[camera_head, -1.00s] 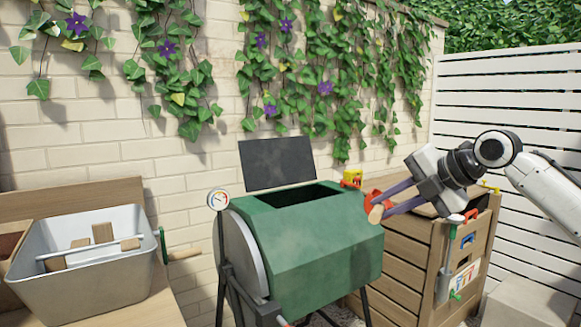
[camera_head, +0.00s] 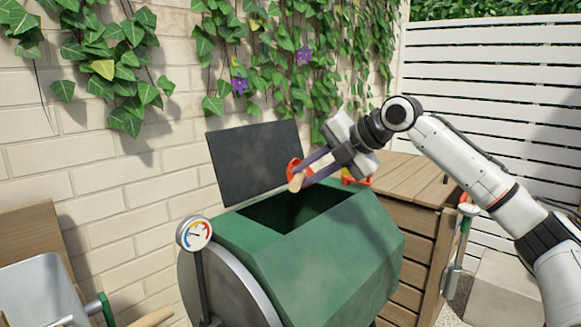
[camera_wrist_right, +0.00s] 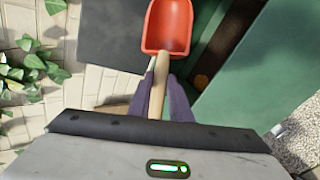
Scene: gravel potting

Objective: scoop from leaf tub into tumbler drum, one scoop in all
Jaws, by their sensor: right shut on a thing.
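My right gripper (camera_head: 304,178) is shut on the wooden handle (camera_wrist_right: 158,90) of a red scoop (camera_wrist_right: 168,25). In the head view the scoop (camera_head: 294,168) is above the drum's opening, near the raised lid, mostly hidden behind handle and fingers. In the wrist view no load is visible in its bowl. The green tumbler drum (camera_head: 330,255) stands in the middle with its dark opening on top; its side also shows in the wrist view (camera_wrist_right: 245,75). A grey tub (camera_head: 35,290) is cut off at lower left; its contents are out of view. My left gripper is not in view.
The dark lid (camera_head: 255,160) stands raised behind the opening. A round gauge (camera_head: 194,233) is at the drum's left. A brick wall with ivy is behind.

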